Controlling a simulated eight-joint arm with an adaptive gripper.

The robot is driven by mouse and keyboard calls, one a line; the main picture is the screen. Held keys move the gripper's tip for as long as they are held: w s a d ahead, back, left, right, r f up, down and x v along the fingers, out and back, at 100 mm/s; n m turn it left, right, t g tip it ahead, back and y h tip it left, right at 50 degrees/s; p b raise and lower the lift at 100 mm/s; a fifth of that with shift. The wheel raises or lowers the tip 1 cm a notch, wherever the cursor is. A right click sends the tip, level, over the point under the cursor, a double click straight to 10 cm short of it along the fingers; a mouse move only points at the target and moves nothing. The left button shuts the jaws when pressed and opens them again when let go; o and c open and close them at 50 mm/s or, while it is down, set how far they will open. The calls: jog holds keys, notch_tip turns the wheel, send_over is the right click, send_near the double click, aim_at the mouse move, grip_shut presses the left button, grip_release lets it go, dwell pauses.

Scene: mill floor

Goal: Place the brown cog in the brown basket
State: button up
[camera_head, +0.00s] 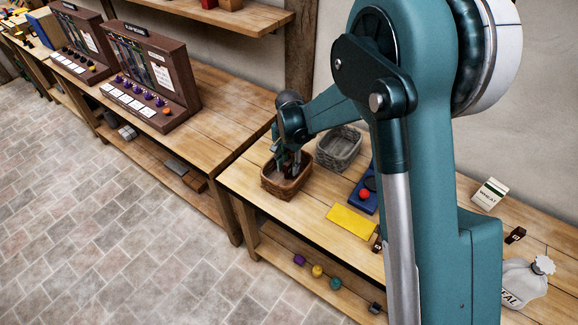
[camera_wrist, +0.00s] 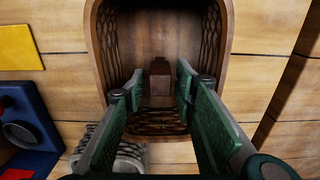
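The brown basket (camera_head: 287,181) stands on the bench top, left of the grey basket. In the wrist view the brown basket (camera_wrist: 228,45) surrounds the ends of my fingers. My gripper (camera_head: 287,166) points down into the brown basket. In the wrist view my gripper (camera_wrist: 168,82) has its two green fingers on either side of a brown block-like piece, which looks like the brown cog (camera_wrist: 160,76). The piece fills the gap between the fingertips and appears held inside the basket walls. Its lower side is hidden, so I cannot tell whether it touches the basket floor.
A grey basket (camera_head: 339,147) stands close beside the brown one. A blue tray (camera_head: 362,199) with a red ball and a yellow sheet (camera_head: 352,221) lie nearby. A wheat box (camera_head: 490,193) and meal sack (camera_head: 524,284) stand at right. Several coloured pieces sit on the lower shelf.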

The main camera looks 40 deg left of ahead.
jog(key=shift+r, duration=0.1)
notch_tip(320, 180, up, 12)
jog(key=shift+r, duration=0.1)
dwell(0.7)
dwell(0.5)
dwell(0.3)
jog(key=w+d+r+t, duration=0.1)
jog(key=d+r, duration=0.5)
jog(key=d, duration=0.6)
jog(key=w+d+r+t+y, duration=0.1)
jog(key=d+r, duration=0.5)
jog(key=d, duration=0.6)
jog(key=w+d+r+t, duration=0.1)
jog(key=d+r, duration=0.6)
jog(key=d, duration=0.5)
jog(key=s+d+t, duration=0.1)
jog(key=s+d, duration=0.5)
jog(key=d, duration=0.4)
jog(key=s+d+t, duration=0.1)
jog(key=s+d, duration=0.5)
jog(key=d, duration=0.4)
jog(key=s+d+t+h, duration=0.1)
jog(key=s+d+t, duration=0.1)
jog(key=s+d, duration=0.4)
jog(key=d, duration=0.4)
jog(key=shift+s+f, duration=0.3)
